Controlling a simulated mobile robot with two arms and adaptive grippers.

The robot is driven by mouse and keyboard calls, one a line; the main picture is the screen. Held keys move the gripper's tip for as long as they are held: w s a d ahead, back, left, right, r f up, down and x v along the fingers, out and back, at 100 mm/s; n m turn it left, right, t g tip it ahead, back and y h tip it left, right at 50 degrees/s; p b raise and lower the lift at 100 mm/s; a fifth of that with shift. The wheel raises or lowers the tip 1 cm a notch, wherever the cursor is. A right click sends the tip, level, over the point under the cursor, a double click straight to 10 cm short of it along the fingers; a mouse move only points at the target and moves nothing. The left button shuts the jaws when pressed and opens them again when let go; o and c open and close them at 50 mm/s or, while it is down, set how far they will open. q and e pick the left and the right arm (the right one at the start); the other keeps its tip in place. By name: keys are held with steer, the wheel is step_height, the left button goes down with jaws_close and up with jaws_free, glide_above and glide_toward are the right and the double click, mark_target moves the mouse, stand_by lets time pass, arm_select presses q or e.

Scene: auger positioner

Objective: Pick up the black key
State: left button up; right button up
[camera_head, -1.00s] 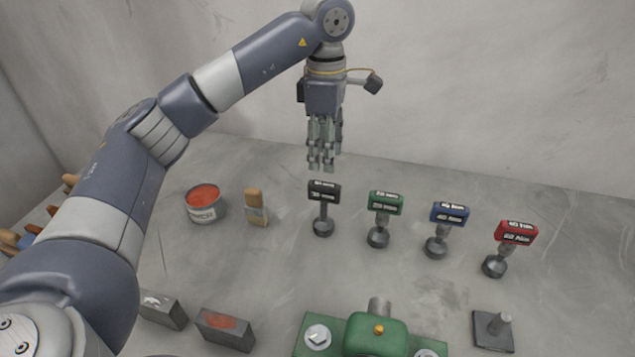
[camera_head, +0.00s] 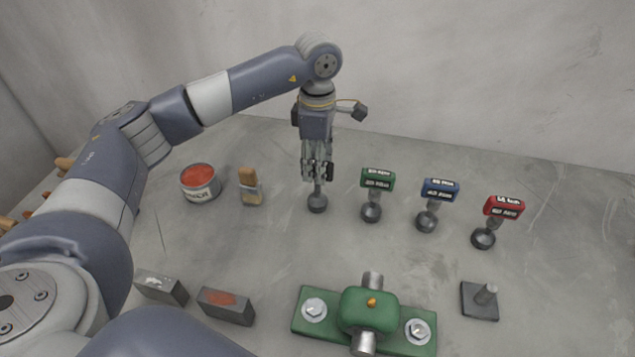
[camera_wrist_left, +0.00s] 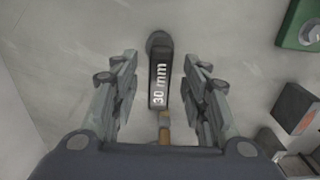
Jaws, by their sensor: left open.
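The black key stands upright on the grey surface, leftmost in the row of keys. In the head view its round base (camera_head: 317,203) shows, and most of its black handle is hidden by my left gripper (camera_head: 318,175). In the left wrist view the black handle (camera_wrist_left: 160,82), marked "30 mm", lies between the two fingers of my left gripper (camera_wrist_left: 160,95). The fingers are open, one on each side of the handle, with a gap to it on both sides. My right gripper is not in view.
Green (camera_head: 377,180), blue (camera_head: 439,190) and red (camera_head: 503,208) keys stand in a row to the right. A brush (camera_head: 250,187) and a red-filled can (camera_head: 200,183) are to the left. A green fixture (camera_head: 370,312), grey blocks (camera_head: 226,306) and a pegged plate (camera_head: 480,300) lie in front.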

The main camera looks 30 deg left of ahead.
arm_select(q)
steer(key=shift+f, duration=0.5)
jaws_close()
steer(key=shift+r, duration=0.1)
